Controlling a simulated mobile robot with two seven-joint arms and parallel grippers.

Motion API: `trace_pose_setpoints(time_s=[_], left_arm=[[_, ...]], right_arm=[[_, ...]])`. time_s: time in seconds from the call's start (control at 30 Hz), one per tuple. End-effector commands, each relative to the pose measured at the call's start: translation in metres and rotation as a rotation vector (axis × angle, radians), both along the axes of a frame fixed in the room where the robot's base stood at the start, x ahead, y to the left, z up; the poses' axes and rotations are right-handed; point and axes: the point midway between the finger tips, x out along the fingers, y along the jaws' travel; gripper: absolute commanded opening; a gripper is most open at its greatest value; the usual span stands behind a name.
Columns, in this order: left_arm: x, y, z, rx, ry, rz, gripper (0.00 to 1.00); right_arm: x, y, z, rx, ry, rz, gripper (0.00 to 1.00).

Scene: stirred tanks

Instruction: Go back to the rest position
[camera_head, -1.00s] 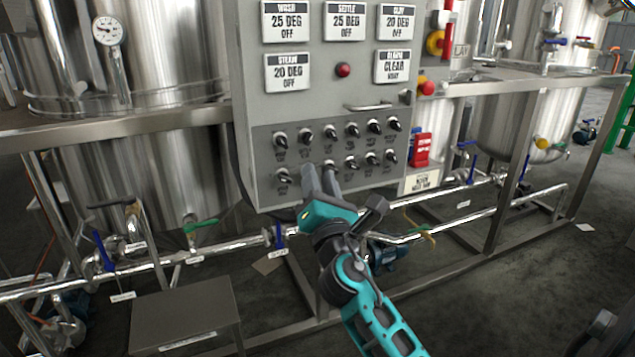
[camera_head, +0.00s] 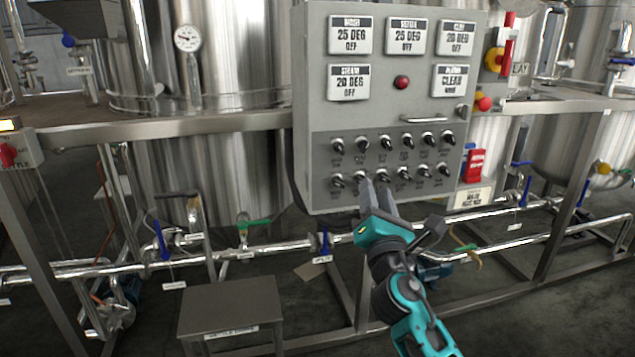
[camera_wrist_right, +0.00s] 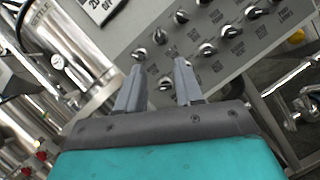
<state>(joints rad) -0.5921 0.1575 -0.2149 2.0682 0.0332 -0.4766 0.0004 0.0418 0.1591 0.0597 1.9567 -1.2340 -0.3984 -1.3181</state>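The grey control panel (camera_head: 310,110) stands in the middle of the head view, with labelled plates above and two rows of black knobs (camera_head: 385,143) below. My right gripper (camera_head: 372,184) is in front of the lower knob row, its fingertips toward the panel's bottom edge. In the right wrist view the two grey fingers (camera_wrist_right: 159,68) stand apart with nothing held between them. Knobs (camera_wrist_right: 160,36) show just beyond the fingertips. I cannot tell whether the fingertips touch the panel. My left gripper is in neither view.
Steel tanks (camera_head: 225,75) stand behind a metal frame (camera_head: 130,130). Pipes with blue and green valve handles run low along the front. A steel step (camera_head: 230,300) stands at lower left. A yellow-and-red switch (camera_head: 495,60) is right of the panel. Dark floor lies at lower right.

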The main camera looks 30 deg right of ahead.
Motion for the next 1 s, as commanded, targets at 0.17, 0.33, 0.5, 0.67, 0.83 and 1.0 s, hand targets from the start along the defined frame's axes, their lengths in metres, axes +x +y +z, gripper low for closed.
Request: trace_pose_setpoints(time_s=[0.17, 0.33, 0.5, 0.67, 0.83, 1.0], left_arm=[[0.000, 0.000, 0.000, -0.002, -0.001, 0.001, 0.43], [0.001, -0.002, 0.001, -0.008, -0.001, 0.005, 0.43], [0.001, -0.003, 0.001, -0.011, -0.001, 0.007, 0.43], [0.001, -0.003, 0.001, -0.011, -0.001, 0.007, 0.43], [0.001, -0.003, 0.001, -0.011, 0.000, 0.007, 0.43], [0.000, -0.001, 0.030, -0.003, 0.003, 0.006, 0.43]], right_arm=[[0.000, 0.001, -0.003, 0.016, 0.001, 0.008, 0.36], [-0.009, 0.020, -0.050, 0.302, 0.026, 0.134, 0.36], [-0.043, 0.067, -0.143, 0.976, 0.092, 0.296, 0.36], [-0.096, 0.120, -0.219, 1.665, 0.150, 0.276, 0.36], [-0.161, 0.174, -0.272, 2.299, 0.170, 0.074, 0.36], [-0.195, 0.197, -0.261, 2.602, 0.138, -0.104, 0.36]])
